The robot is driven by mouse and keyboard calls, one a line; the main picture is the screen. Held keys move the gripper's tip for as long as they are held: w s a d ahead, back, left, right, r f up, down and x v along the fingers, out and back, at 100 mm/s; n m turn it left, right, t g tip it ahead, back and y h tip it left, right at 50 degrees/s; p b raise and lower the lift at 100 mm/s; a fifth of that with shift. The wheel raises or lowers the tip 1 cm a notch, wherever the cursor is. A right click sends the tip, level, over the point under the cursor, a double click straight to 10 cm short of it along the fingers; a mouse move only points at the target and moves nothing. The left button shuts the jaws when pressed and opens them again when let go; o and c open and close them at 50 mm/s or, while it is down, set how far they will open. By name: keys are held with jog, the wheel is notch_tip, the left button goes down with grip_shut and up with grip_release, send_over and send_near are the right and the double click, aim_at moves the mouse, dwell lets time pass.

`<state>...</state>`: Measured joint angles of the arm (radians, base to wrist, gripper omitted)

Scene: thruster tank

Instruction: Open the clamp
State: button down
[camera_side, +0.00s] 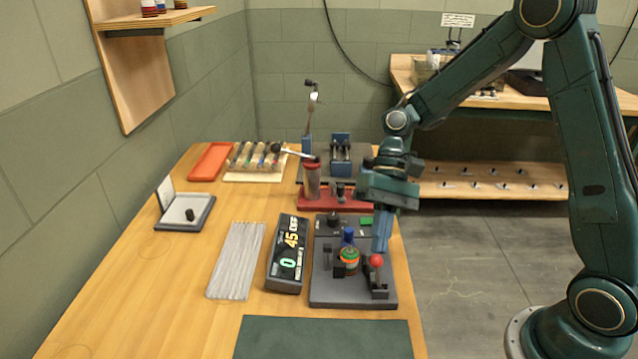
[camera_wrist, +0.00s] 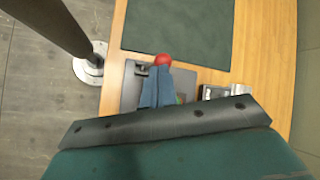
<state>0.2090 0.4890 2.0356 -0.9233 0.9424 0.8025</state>
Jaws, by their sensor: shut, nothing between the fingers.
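A dark grey fixture plate (camera_side: 335,297) lies near the table's right edge. On it stands a round part with orange and green bands (camera_side: 349,262) and a blue top, between dark blocks. A lever with a red ball knob (camera_side: 376,260), seemingly the clamp's handle, rises at the plate's right front; the clamp's state is unclear. My gripper (camera_side: 381,250) points down with blue fingers together and empty, just above and behind the red knob. In the wrist view, the red knob (camera_wrist: 163,60) shows just beyond my fingertips (camera_wrist: 160,72). I cannot tell if they touch.
A display box (camera_side: 287,255) reading 45 and 0 stands left of the plate, beside grey strips (camera_side: 236,260). A red stand (camera_side: 330,203) with a metal cylinder and lever is behind. A green mat (camera_side: 322,338) lies clear in front.

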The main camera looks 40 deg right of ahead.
jog(key=shift+w+a+f+m+g+h, duration=0.15)
jog(key=shift+w+a+m+g+h, duration=0.15)
jog(key=shift+w+a+g+h, duration=0.2)
jog(key=shift+r, duration=0.25)
jog(key=shift+r, duration=0.55)
jog(key=shift+d+r, duration=0.1)
jog(key=shift+r, duration=0.05)
jog(key=v, duration=0.7)
dwell(0.5)
jog(key=shift+r, duration=0.1)
dwell(0.4)
